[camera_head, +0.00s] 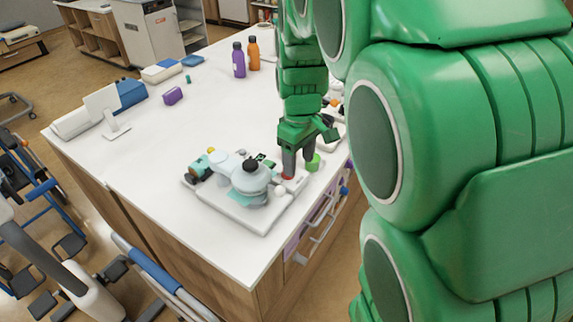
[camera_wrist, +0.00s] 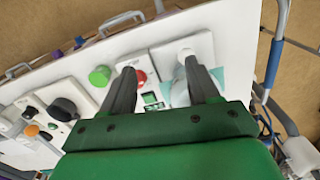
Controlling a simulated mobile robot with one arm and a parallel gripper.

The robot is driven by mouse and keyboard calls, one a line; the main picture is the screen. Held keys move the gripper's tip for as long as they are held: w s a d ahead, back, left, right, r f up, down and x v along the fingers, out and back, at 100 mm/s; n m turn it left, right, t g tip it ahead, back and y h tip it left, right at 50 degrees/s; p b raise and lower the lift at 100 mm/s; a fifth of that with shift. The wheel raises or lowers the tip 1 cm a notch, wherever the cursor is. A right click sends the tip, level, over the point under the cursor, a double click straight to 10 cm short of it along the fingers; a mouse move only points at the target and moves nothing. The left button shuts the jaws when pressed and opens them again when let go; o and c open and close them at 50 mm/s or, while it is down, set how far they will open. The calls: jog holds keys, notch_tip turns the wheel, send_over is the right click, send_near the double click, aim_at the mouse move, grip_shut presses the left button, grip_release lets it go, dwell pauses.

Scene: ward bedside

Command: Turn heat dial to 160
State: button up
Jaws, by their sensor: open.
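My gripper (camera_head: 299,160) points down with its two dark fingers apart, over the near right part of the counter. In the wrist view the fingers (camera_wrist: 158,65) are spread with nothing clearly held between them. A red round part (camera_wrist: 140,76) is beside the left finger, with a small green display (camera_wrist: 150,98) near it. A green round knob (camera_wrist: 99,76) is further left. A black dial (camera_wrist: 62,108) is on a white panel at far left. I cannot tell which is the heat dial; no 160 mark or setting is readable. Contact with the fingers is unclear.
A white-based device with a pale blue-grey body (camera_head: 250,183) stands left of my gripper. Purple (camera_head: 239,60) and orange (camera_head: 253,54) bottles stand at the back. The middle of the white counter (camera_head: 215,115) is mostly clear. Drawer handles (camera_head: 318,220) project in front.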

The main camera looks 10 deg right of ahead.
jog(key=w+f+n, duration=0.1)
jog(key=w+f, duration=0.1)
jog(key=w, duration=0.2)
jog(key=w+f+n, duration=0.2)
jog(key=w, duration=0.1)
jog(key=w+f+n, duration=0.1)
jog(key=w+f, duration=0.1)
jog(key=w, duration=0.2)
jog(key=shift+w+a+n, duration=0.15)
jog(key=shift+w+n, duration=0.15)
jog(key=shift+f, duration=3.85)
jog(key=shift+c, duration=0.2)
jog(key=c, duration=1)
